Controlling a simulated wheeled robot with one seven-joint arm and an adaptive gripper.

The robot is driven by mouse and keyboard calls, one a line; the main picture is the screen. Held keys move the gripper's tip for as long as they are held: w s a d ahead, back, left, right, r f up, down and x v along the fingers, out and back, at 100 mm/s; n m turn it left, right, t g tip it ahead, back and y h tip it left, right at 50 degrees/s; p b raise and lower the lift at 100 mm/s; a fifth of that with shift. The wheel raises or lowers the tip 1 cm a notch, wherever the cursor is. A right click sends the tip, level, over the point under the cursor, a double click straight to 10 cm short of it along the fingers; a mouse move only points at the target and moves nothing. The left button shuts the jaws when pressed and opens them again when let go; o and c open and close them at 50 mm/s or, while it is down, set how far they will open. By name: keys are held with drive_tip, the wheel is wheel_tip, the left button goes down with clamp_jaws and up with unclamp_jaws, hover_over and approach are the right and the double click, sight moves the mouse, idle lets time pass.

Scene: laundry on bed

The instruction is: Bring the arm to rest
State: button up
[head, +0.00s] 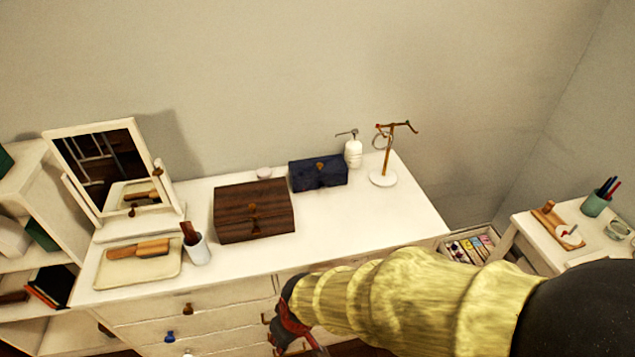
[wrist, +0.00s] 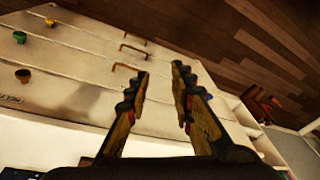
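My gripper (wrist: 160,92) shows in the wrist view with its two fingers apart and nothing between them. Beyond the fingers are the white dresser's drawer fronts (wrist: 90,75) and the wooden floor. In the head view my arm, in a yellowish sleeve, reaches in from the lower right. My gripper (head: 290,335) is partly cut off at the bottom edge there, in front of the dresser (head: 350,230) and below its top.
The dresser top holds a mirror (head: 105,170), a tray with a brush (head: 110,275), a cup (head: 198,250), a brown box (head: 253,212), a blue box (head: 318,176), a white dispenser (head: 353,153) and a jewelry stand (head: 384,178). An open drawer (head: 445,240) and a side table (head: 525,222) are right.

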drive_tip(key=d+r+m+t+h, duration=0.1)
drive_tip(key=d+r+m, duration=0.3)
drive_tip(key=d+r, duration=0.8)
drive_tip(key=s+d+r+m+t+h, duration=0.1)
drive_tip(key=d+r+m+t, duration=0.2)
drive_tip(key=d+r, duration=1)
drive_tip(key=shift+s+d+m, duration=0.25)
drive_tip(key=shift+d+m, duration=0.25)
drive_tip(key=shift+d, duration=0.05)
